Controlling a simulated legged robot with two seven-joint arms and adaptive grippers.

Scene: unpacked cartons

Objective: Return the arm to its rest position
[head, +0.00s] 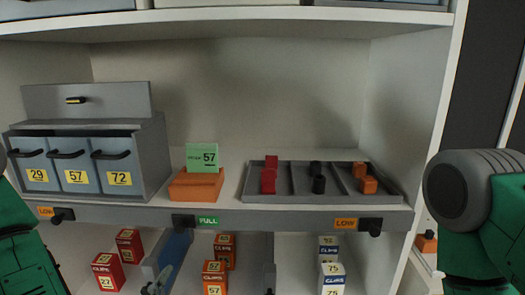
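My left arm (25,255) shows as green links at the lower left edge. A small grey part (157,284) at the bottom edge, in front of the lower shelf, may be the tip of my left gripper; too little shows to tell whether it is open or shut. My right arm (470,215), green with a dark grey rounded joint, stands at the right edge in front of the shelf's side. My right gripper is out of view. No object is seen held by either arm.
The white shelf unit (452,100) holds grey bins (75,178) labelled 29, 57 and 72, an orange block with a green 57 card (202,157), and a divided grey tray (333,168) with small blocks. Below are red (107,272), orange (214,280) and white (331,282) clip boxes.

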